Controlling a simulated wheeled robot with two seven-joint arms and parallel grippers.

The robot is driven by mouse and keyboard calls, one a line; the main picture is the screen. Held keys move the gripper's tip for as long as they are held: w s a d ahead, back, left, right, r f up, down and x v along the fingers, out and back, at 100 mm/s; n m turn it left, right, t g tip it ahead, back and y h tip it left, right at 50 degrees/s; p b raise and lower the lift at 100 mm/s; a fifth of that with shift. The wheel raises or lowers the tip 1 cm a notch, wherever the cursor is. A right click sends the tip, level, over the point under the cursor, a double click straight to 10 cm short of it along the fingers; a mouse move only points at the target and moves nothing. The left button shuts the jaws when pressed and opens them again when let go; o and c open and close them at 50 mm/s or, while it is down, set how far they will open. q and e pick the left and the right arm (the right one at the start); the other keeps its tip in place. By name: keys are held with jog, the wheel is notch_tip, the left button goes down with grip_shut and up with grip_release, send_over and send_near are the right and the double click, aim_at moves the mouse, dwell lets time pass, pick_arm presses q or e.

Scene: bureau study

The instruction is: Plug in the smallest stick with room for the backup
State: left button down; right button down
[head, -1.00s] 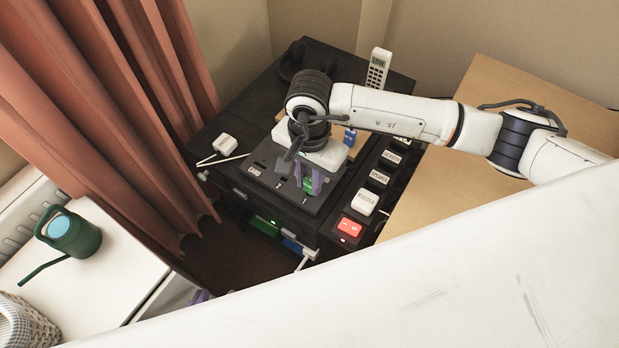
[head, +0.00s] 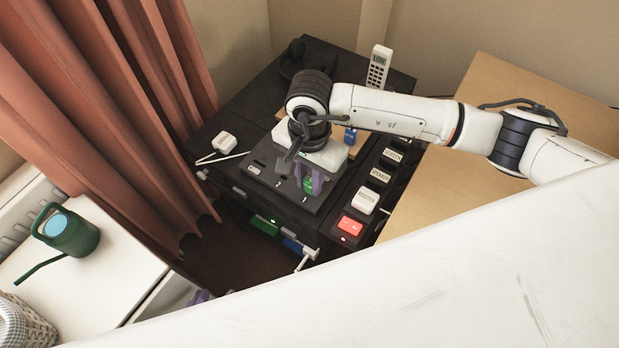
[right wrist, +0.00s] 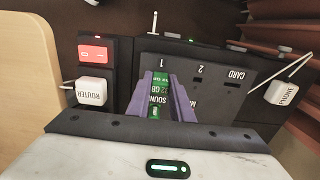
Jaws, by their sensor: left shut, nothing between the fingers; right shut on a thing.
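My right gripper (head: 311,184) has purple fingers shut on a green stick (head: 307,184). The panel (head: 262,172) also carries the marks "2" and "CARD". A blue stick (head: 350,135) is behind the right wrist, on a wooden piece. My left gripper (head: 200,297) shows only as purple tips at the bottom, shut and empty.
A lit red switch (head: 350,226) and plugs marked ROUTER (head: 365,201), SPEAKER and SCREEN line the strip on the right. A white phone plug (head: 225,143) lies left of the panel. Green (head: 264,226) and blue (head: 292,245) pieces show on the dark front edge.

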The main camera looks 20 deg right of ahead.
aim_at(310, 179)
jog(key=shift+f+b, duration=0.45)
jog(key=shift+f, duration=0.05)
dwell(0.4)
jog(key=c, duration=1.5)
grip_release()
notch_tip(310, 179, up, 10)
jog(key=shift+r, duration=0.2)
